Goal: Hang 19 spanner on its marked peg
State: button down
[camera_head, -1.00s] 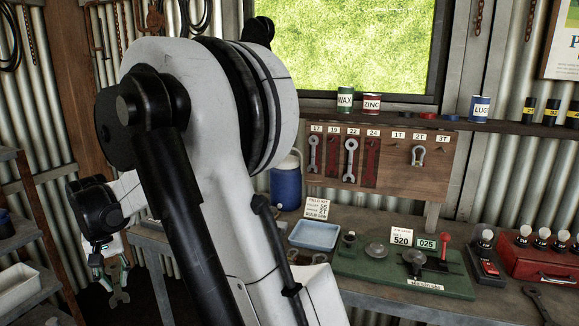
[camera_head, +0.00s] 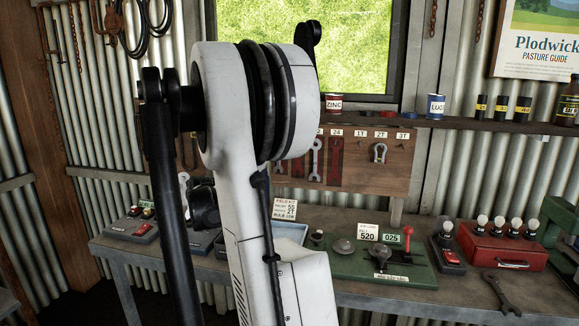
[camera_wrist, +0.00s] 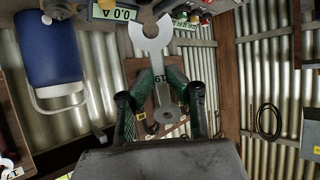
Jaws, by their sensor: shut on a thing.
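My gripper (camera_wrist: 160,98) is shut on a grey spanner (camera_wrist: 151,48), whose open jaw points up and away from the fingers in the wrist view. In the head view my arm hides the gripper's fingers. The brown peg board (camera_head: 400,175) is on the wall behind the bench. My arm covers its left part, including the 19 place. A spanner (camera_head: 316,157) hangs there beside the red outline (camera_head: 335,160) under 24, and a shackle (camera_head: 380,152) hangs under 2T.
The bench holds a blue tray (camera_head: 291,231), a green board (camera_head: 345,265) with a red-knobbed lever, a red box (camera_head: 505,250) with bulbs and a loose spanner (camera_head: 500,292). A shelf (camera_head: 470,125) with tins runs above.

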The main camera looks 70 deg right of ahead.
jog(key=s+d+r+m+g+h, duration=0.1)
jog(key=s+d+r+m+h, duration=0.2)
jog(key=s+d, duration=0.8)
jog(key=s+d+r+m+g+h, duration=0.1)
jog(key=s+d+r+m+h, duration=0.2)
jog(key=s+d, duration=0.8)
jog(key=s+r+h, duration=0.2)
jog(key=s+h, duration=0.1)
jog(key=s, duration=0.2)
jog(key=shift+d+r+g, duration=0.15)
jog(key=shift+r+g, duration=0.1)
jog(key=shift+g, duration=0.15)
jog(key=shift+w, duration=0.1)
